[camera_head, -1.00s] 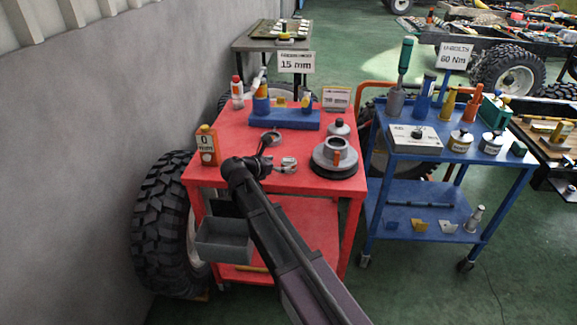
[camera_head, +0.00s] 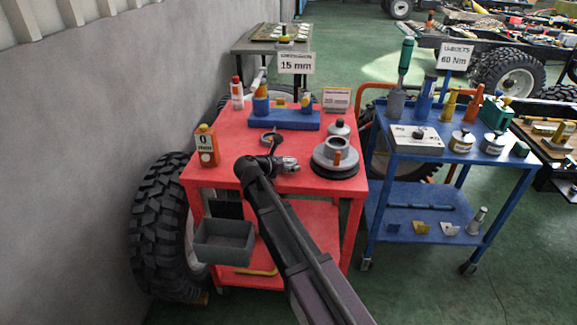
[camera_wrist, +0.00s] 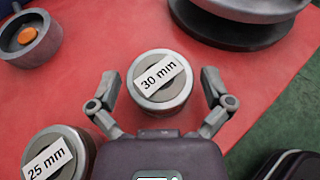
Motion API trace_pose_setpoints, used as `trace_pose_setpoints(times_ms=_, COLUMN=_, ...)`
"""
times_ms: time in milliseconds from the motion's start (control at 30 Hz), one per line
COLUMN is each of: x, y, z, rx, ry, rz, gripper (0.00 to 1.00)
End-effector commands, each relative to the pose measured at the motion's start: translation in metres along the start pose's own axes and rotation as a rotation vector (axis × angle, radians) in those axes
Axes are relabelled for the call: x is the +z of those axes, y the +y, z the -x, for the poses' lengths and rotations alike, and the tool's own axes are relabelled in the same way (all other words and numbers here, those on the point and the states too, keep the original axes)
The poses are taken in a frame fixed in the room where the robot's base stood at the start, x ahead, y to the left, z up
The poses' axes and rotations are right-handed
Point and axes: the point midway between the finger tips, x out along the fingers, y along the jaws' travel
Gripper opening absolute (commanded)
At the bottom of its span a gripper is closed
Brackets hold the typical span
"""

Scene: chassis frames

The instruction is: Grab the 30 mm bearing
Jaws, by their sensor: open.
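The 30 mm bearing (camera_wrist: 158,97) is a round metal piece with a white "30 mm" label on top. It sits upright in the middle of the wrist view. My gripper (camera_wrist: 160,84) is open, one finger on each side of the bearing, with gaps visible on both sides. Whether the fingertips are down at its height is hard to tell. In the head view my gripper (camera_head: 284,165) is over the front of the red cart (camera_head: 222,172), and the bearing cannot be made out clearly there. A similar "25 mm" bearing (camera_wrist: 80,148) lies at the lower left of the wrist view.
A large dark-based hub (camera_head: 336,160) stands right of my gripper. A grey ring with an orange centre (camera_wrist: 28,38) lies at the upper left of the wrist view. An orange bottle (camera_head: 207,148) stands at the cart's left; a blue block (camera_head: 284,121) lies behind.

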Motion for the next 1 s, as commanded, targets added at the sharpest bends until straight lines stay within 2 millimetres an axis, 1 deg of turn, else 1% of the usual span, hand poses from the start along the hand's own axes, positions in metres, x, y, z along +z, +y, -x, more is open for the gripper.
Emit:
trace_pose_setpoints(times_ms=133, x=-0.0004, y=0.0005, z=0.0009, rx=0.001, ry=0.0, rz=0.0, gripper=1.0)
trace_pose_setpoints(times_ms=167, x=-0.0004, y=0.0005, z=0.0009, rx=0.001, ry=0.0, rz=0.0, gripper=0.91)
trace_pose_setpoints(times_ms=200, x=-0.0004, y=0.0005, z=0.0009, rx=0.001, ry=0.0, rz=0.0, gripper=0.79)
trace_pose_setpoints(times_ms=267, x=-0.0004, y=0.0005, z=0.0009, rx=0.001, ry=0.0, rz=0.0, gripper=0.61)
trace_pose_setpoints(times_ms=300, x=-0.0003, y=0.0005, z=0.0008, rx=0.001, ry=0.0, rz=0.0, gripper=0.49)
trace_pose_setpoints(times_ms=367, x=-0.0004, y=0.0005, z=0.0008, rx=0.001, ry=0.0, rz=0.0, gripper=0.32)
trace_pose_setpoints(times_ms=400, x=-0.0004, y=0.0005, z=0.0008, rx=0.001, ry=0.0, rz=0.0, gripper=0.2)
trace_pose_setpoints(times_ms=433, x=-0.0004, y=0.0005, z=0.0008, rx=0.001, ry=0.0, rz=0.0, gripper=0.13)
trace_pose_setpoints(times_ms=767, x=0.0006, y=0.0004, z=0.001, rx=0.001, ry=0.0, rz=0.0, gripper=0.13)
trace_pose_setpoints(times_ms=1000, x=0.0081, y=0.0004, z=0.0041, rx=0.001, ry=-0.001, rz=0.001, gripper=0.13)
